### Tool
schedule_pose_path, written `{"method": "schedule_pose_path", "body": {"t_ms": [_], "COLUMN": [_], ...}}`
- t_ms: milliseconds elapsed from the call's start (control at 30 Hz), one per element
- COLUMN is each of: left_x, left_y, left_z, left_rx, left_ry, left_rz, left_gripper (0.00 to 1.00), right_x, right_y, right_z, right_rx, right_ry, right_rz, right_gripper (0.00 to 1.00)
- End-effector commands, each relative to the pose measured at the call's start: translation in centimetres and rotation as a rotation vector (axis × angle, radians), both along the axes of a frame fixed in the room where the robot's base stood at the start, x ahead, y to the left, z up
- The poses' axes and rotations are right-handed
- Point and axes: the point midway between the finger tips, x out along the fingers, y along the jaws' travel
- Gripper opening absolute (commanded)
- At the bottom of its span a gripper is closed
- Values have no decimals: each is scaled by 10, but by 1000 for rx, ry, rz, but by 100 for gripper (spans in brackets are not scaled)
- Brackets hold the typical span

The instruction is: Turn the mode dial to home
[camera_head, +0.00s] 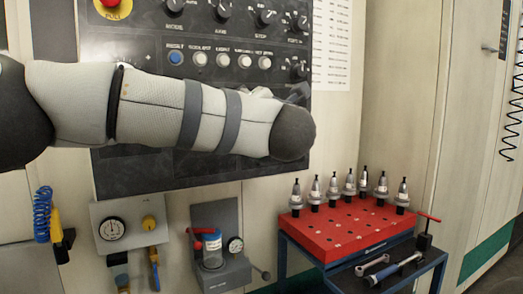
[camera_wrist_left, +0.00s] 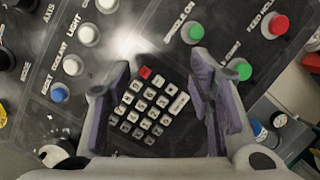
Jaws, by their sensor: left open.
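The mode dial (camera_head: 174,7) is a black knob at the top of the dark control panel (camera_head: 130,50) in the head view, cut by the frame's top edge. Its pointer setting is too small to read. More black dials stand in a row to its right. My left arm crosses the panel below the dials, and its gripper is mostly hidden there. In the left wrist view my left gripper (camera_wrist_left: 162,65) is open and empty, its fingers either side of a keypad (camera_wrist_left: 150,105). A black dial (camera_wrist_left: 5,59) shows at that view's left edge. My right gripper is not in view.
A blue button (camera_head: 175,57) and several white ones sit between the dials and my arm. A red emergency button (camera_head: 110,3) is at upper left. A red rack (camera_head: 335,235) with several tool holders stands at lower right.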

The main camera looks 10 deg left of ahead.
Motion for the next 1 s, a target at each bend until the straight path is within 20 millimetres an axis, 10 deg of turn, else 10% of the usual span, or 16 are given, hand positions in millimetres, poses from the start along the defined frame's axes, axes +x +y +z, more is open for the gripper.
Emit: {"method": "schedule_pose_path", "body": {"t_ms": [400,833,1000], "left_x": [13,14,5], "left_y": [-18,-20,-33], "left_z": [-85,-97,-208], "left_rx": [239,273,548], "left_ry": [139,159,341], "left_rz": [-88,-101,-239], "left_gripper": [48,48,48], "right_x": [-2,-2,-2], "right_y": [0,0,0], "right_z": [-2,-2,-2], "right_rx": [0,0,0], "right_ry": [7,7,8], "right_rz": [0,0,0], "right_gripper": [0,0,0]}}
